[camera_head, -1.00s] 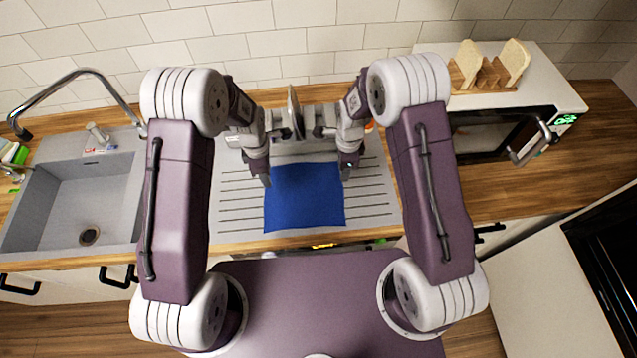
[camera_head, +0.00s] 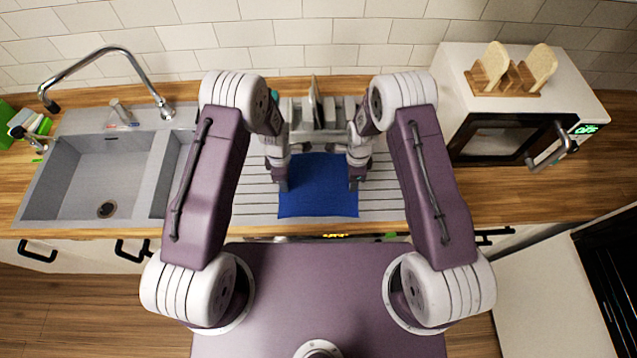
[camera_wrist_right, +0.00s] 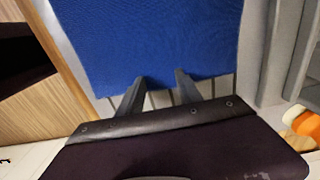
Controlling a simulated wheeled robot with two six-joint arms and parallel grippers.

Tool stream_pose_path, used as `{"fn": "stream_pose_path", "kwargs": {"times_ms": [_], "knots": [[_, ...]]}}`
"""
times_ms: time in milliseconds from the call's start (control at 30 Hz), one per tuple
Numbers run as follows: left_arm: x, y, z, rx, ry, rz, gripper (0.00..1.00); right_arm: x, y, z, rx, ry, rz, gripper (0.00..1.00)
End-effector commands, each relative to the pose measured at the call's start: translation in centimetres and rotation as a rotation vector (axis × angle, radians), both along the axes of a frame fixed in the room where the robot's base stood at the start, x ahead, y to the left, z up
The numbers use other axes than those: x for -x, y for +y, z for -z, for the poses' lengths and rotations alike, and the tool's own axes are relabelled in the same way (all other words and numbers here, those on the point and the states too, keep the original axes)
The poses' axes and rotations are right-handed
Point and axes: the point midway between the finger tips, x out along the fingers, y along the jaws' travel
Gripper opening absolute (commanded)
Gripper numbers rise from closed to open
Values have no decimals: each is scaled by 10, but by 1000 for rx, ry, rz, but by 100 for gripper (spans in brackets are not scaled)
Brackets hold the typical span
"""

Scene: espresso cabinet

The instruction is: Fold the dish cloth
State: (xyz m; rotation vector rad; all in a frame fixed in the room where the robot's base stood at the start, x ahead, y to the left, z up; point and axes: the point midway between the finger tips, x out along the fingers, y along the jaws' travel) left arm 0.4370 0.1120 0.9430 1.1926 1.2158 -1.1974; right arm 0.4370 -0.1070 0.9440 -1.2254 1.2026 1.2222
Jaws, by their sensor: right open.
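The blue dish cloth (camera_head: 318,195) lies flat and spread out on the grey ribbed drainboard (camera_head: 385,205). It also fills the upper middle of the right wrist view (camera_wrist_right: 150,40). My left gripper (camera_head: 282,182) is at the cloth's left edge; its finger gap is not clear. My right gripper (camera_head: 355,181) is at the cloth's right edge. In the right wrist view its two fingers (camera_wrist_right: 158,88) are apart, with their tips at the cloth's near edge in that picture.
A sink (camera_head: 95,185) with a tap (camera_head: 110,55) is at the left. A microwave (camera_head: 500,135) with a toast rack (camera_head: 510,75) on top stands at the right. Upright plates (camera_head: 314,105) stand behind the cloth. An orange-and-white object (camera_wrist_right: 303,124) shows in the right wrist view.

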Motion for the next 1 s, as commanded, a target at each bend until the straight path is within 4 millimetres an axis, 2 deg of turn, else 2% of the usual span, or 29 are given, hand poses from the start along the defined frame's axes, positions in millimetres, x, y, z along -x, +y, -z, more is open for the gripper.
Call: {"fn": "stream_pose_path", "kwargs": {"times_ms": [200,300,367,600,633,1000], "knots": [[0,0,0,0,-1,0,42,0,0,0,0,0,0,42],[0,0,6,0,0,0,42,0,0,6,0,0,0,42],[0,0,3,0,0,0,35,0,0,3,0,0,0,35],[0,0,3,0,0,0,2,0,0,3,0,0,0,2],[0,0,3,0,0,0,0,0,0,3,0,1,0,0],[0,0,3,0,1,0,0,1,0,3,0,1,0,0]]}}
